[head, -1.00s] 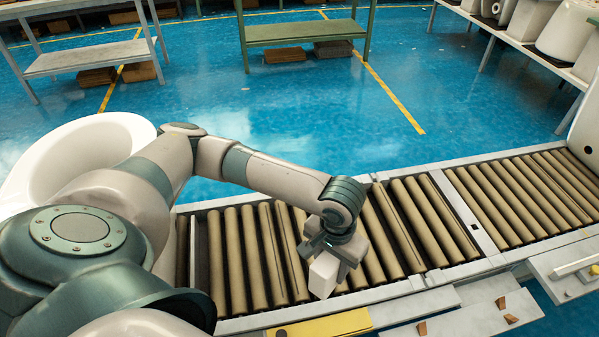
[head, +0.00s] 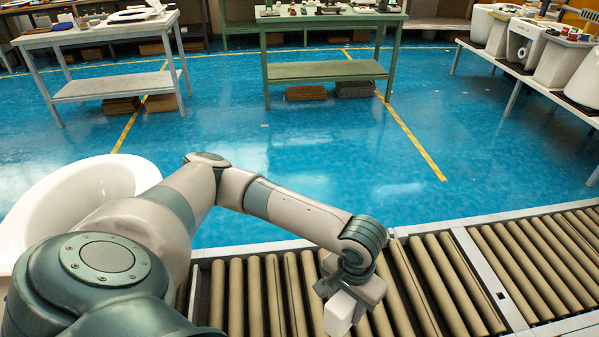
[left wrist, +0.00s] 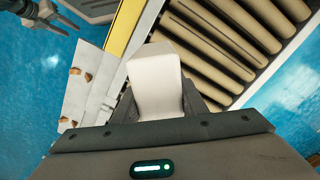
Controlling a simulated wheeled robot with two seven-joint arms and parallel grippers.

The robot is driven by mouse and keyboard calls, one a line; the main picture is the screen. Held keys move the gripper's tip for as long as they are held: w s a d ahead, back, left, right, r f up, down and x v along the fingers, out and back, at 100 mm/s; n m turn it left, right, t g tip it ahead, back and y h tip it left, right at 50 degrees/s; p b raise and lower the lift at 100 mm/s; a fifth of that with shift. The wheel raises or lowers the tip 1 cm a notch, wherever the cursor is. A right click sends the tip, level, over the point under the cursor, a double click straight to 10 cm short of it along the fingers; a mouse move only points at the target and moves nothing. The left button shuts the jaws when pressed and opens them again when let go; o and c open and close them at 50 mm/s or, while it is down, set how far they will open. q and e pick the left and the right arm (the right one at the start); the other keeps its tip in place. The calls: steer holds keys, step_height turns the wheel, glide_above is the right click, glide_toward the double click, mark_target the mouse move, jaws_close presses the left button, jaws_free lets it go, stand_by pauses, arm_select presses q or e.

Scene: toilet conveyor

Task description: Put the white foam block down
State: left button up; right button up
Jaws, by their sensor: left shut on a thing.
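The white foam block (head: 340,312) is held in my left gripper (head: 350,288) above the brown rollers of the conveyor (head: 265,290), near its front side. In the left wrist view the block (left wrist: 155,82) stands out from between the dark fingers, and the gripper is shut on it. Whether the block touches the rollers cannot be told. A dark gripper, seemingly my right one (left wrist: 45,15), shows in the top left corner of the left wrist view.
A white tub-like basin (head: 70,200) stands at the left behind my arm. The wrist view shows a yellow strip (left wrist: 125,25) and a pale plate (left wrist: 85,90) with brown chips beside the conveyor. Tables and shelves stand across the blue floor.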

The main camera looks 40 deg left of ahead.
arm_select(q)
steer(key=shift+d+f+m+p, duration=0.15)
steer(key=shift+f+m+p, duration=0.7)
steer(key=shift+m+p, duration=0.35)
steer(key=f+m+p, duration=0.1)
steer(key=s+f+m+p, duration=0.1)
steer(key=f+m, duration=0.1)
steer(key=f+m+p, duration=0.1)
steer(key=shift+s+a+f+m, duration=0.3)
steer(key=shift+s+a, duration=0.05)
steer(key=shift+a, duration=0.05)
steer(key=shift+s+a+f+m, duration=0.1)
steer(key=shift+s+f+m, duration=0.05)
steer(key=shift+f+m, duration=0.3)
arm_select(e)
steer(key=s, duration=0.6)
steer(key=shift+s+d+f, duration=0.15)
steer(key=shift+d+f, duration=0.05)
steer(key=shift+f, duration=0.05)
